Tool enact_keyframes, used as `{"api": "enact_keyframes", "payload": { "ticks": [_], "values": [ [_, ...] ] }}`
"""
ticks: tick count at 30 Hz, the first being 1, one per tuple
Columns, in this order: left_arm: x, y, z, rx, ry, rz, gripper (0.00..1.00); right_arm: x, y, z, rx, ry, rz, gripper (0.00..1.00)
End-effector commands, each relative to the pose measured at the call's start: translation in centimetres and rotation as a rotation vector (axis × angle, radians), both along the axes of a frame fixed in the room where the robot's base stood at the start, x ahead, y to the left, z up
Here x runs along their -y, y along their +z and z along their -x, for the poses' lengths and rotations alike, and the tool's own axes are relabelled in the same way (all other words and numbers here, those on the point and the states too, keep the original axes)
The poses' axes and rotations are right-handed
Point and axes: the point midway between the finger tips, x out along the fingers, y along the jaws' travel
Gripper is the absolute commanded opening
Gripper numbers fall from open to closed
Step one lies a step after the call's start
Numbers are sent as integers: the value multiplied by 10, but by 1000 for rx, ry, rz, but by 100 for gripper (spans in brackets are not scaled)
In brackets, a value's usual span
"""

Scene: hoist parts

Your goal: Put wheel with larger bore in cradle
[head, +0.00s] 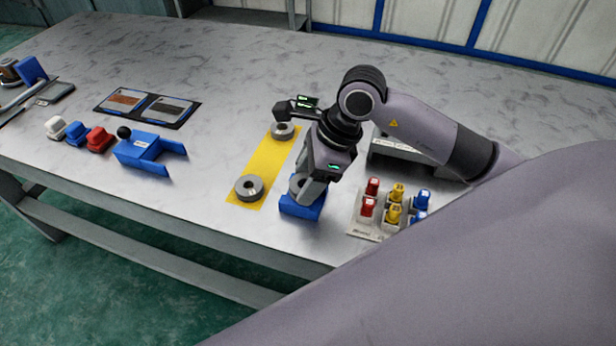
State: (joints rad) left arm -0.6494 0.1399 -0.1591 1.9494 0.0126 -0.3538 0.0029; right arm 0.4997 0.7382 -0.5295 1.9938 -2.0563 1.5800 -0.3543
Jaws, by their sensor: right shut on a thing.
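A grey wheel (249,188) with a dark central hole lies flat on the near end of the yellow mat (265,165). A second grey wheel (283,130) lies at the mat's far end. A third grey wheel (296,184) stands on edge at the blue cradle (301,208), just right of the mat. My right gripper (309,190) points down over the cradle, shut on this third wheel. The fingers hide much of it, so its bore and whether it rests fully in the cradle cannot be told. My left gripper is not in view.
A rack (362,228) of red, yellow and blue parts stands right of the cradle. A blue forked part (150,148), several small coloured blocks (76,133) and a dark two-panel tray (148,107) lie left. The table between tray and mat is clear.

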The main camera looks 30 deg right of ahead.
Motion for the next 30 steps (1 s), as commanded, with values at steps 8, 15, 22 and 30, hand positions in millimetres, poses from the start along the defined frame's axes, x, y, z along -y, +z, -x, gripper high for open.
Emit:
{"api": "enact_keyframes", "payload": {
  "ticks": [8, 15, 22, 30],
  "values": [
    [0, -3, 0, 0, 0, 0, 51, 0, -5, 1, -7, -1, 2, 13],
    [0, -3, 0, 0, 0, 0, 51, 0, -7, 2, -12, -1, 3, 13],
    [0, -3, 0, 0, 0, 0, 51, -1, -8, 3, -17, 1, 3, 88],
    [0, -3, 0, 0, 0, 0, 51, -2, -8, 4, -20, 5, 0, 88]
  ]
}}
